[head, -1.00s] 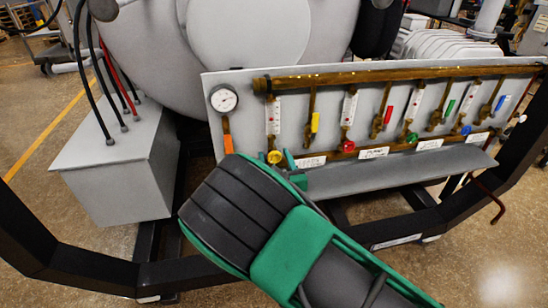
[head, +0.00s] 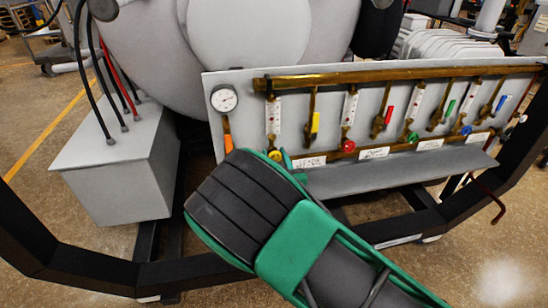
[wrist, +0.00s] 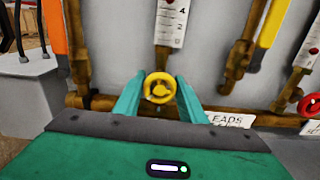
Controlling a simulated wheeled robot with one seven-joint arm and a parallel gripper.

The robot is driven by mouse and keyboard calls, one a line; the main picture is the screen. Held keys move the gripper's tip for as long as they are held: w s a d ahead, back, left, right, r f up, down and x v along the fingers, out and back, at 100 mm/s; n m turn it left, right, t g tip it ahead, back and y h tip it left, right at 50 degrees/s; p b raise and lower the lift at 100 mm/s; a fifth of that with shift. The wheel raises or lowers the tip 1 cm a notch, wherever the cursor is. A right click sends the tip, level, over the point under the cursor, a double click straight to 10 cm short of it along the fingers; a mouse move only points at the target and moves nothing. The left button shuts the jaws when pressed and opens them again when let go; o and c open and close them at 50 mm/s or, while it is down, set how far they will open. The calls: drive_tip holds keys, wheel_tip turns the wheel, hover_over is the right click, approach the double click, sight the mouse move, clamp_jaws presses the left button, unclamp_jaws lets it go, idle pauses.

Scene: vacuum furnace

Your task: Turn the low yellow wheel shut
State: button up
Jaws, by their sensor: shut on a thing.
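The low yellow wheel (wrist: 159,88) is a small round handwheel on the brass pipe below the leftmost flow meter. It shows between the teal fingers of my gripper (wrist: 158,92) in the wrist view, one finger on each side, shut on its rim. In the head view, my green and black wrist covers much of my gripper (head: 274,157), and only part of the yellow wheel (head: 275,155) shows. How far the wheel is turned cannot be told.
A red wheel (head: 348,146), a green wheel and a blue wheel sit further right on the brass pipes. A pressure gauge (head: 224,98) with an orange-handled valve is at the left. A grey shelf (head: 400,172) juts out below the panel. A black frame bar (head: 60,262) crosses in front.

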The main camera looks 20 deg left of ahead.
drive_tip(key=m, duration=0.3)
drive_tip(key=shift+s+m, duration=0.1)
drive_tip(key=shift+m, duration=0.3)
drive_tip(key=m, duration=0.3)
drive_tip(key=shift+f+m, duration=0.1)
drive_tip(key=shift+m, duration=0.3)
drive_tip(key=m, duration=0.7)
drive_tip(key=shift+f, duration=0.1)
drive_tip(key=m, duration=0.6)
drive_tip(key=shift+d+m, duration=0.1)
drive_tip(key=shift+m, duration=0.2)
drive_tip(key=m, duration=0.5)
drive_tip(key=shift+f, duration=0.1)
drive_tip(key=shift+m, duration=0.3)
drive_tip(key=o, duration=1.1)
drive_tip(key=shift+c, duration=0.2)
